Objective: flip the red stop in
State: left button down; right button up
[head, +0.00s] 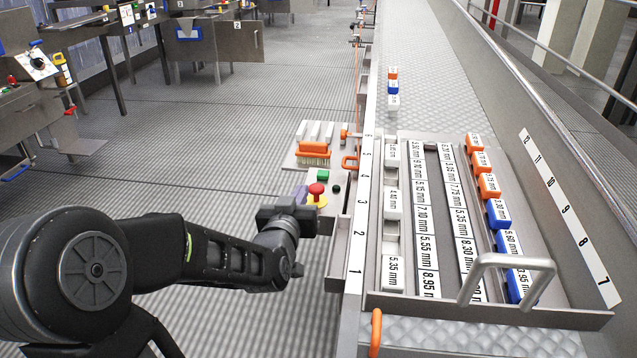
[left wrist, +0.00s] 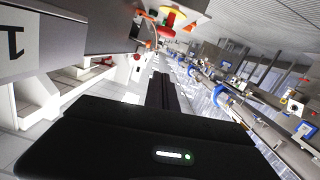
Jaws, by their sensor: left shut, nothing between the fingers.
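A red mushroom-shaped button (head: 316,188) on a yellow base stands on a small grey panel at the left side of the conveyor. It also shows at the top of the left wrist view (left wrist: 172,14). An orange loop (head: 375,330) sits at the near left edge of the conveyor, and a smaller orange loop (head: 350,162) is farther along. I cannot tell which part is the red stop. My left gripper (head: 300,194) is beside the panel, close to the button. Its dark fingers (left wrist: 161,88) are shut and empty in the left wrist view. My right gripper is not in view.
A tray (head: 440,308) with a metal handle (head: 507,266) holds labelled white, orange and blue blocks. A green button (head: 322,175) and a brush with an orange back (head: 314,149) are near the panel. Open grey floor (head: 200,150) lies left.

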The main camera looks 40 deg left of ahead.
pick_arm(q)
jog(key=shift+w, duration=0.1)
jog(key=b, duration=0.2)
send_over(314, 192)
jog(key=s, duration=0.2)
jog(key=f, duration=0.2)
jog(key=shift+w+d+f+b, duration=0.1)
jog(key=shift+w+f+b, duration=0.15)
jog(key=shift+f+b, duration=0.25)
jog(key=shift+w+d+f+b, duration=0.1)
jog(key=shift+w+f+b, duration=0.15)
jog(key=shift+f, duration=0.85)
notch_tip(314, 192, down, 2)
jog(key=b, duration=0.3)
jog(key=shift+f, duration=0.15)
jog(key=shift+p, duration=0.3)
